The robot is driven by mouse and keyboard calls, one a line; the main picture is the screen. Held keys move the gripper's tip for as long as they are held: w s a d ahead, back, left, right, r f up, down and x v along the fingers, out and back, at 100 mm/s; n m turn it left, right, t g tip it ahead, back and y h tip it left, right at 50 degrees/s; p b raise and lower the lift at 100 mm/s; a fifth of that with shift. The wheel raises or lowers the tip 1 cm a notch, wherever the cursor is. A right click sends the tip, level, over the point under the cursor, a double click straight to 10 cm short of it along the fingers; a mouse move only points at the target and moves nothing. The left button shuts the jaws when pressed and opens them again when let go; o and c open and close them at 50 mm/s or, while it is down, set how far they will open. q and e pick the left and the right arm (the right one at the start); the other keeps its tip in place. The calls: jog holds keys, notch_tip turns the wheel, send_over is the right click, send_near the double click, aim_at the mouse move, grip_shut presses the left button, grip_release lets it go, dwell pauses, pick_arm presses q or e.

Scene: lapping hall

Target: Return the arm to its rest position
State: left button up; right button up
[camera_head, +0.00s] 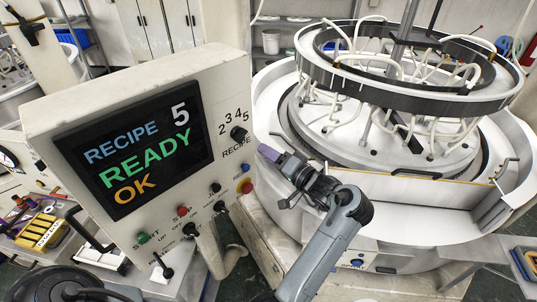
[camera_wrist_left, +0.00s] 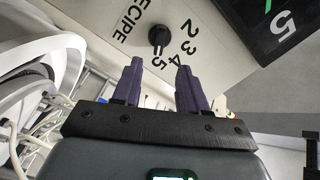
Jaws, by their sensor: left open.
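My left gripper (camera_head: 267,153) is in the middle of the head view, just right of the control panel (camera_head: 232,85). Its purple fingers also show in the left wrist view (camera_wrist_left: 160,66), spread apart with nothing between them. The black recipe knob (camera_head: 239,133) is on the panel's right side, beside the numbers 2 to 5. In the left wrist view the knob (camera_wrist_left: 158,36) lies beyond the fingertips, apart from them, by the printed 5. The panel's screen (camera_head: 135,148) reads RECIPE 5, READY, OK. My right gripper is not in view.
A large round lapping machine (camera_head: 300,120) with a raised ring of hoses (camera_head: 400,85) fills the right. Start and stop buttons (camera_head: 183,211) line the panel's lower edge. A yellow object (camera_head: 42,232) lies at the left. A white bucket (camera_head: 271,42) stands behind.

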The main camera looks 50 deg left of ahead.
pick_arm(q)
jog(key=w+a+f+m+t+h, duration=0.2)
jog(key=w+f+t+h, duration=0.15)
jog(key=f+t, duration=0.55)
jog(key=s+d+f+m+t+h, duration=0.2)
jog(key=d+f+m+t+h, duration=0.3)
jog(key=d+h, duration=0.5)
jog(key=s+d+f+m+g+h, duration=0.1)
jog(key=s+d+f+g+h, duration=0.1)
jog(key=s+d, duration=0.5)
jog(key=s+d+f+m+g+h, duration=0.1)
jog(key=s+d+f+g, duration=0.4)
jog(key=s, duration=1.1)
jog(key=d+f+h+p, duration=0.1)
jog(key=d+f, duration=0.1)
jog(key=d, duration=0.1)
jog(key=shift+s+d+f+m+g, duration=0.15)
jog(key=shift+s+d+m+g, duration=0.1)
jog(key=shift+s+m+g, duration=0.1)
jog(key=shift+h, duration=0.25)
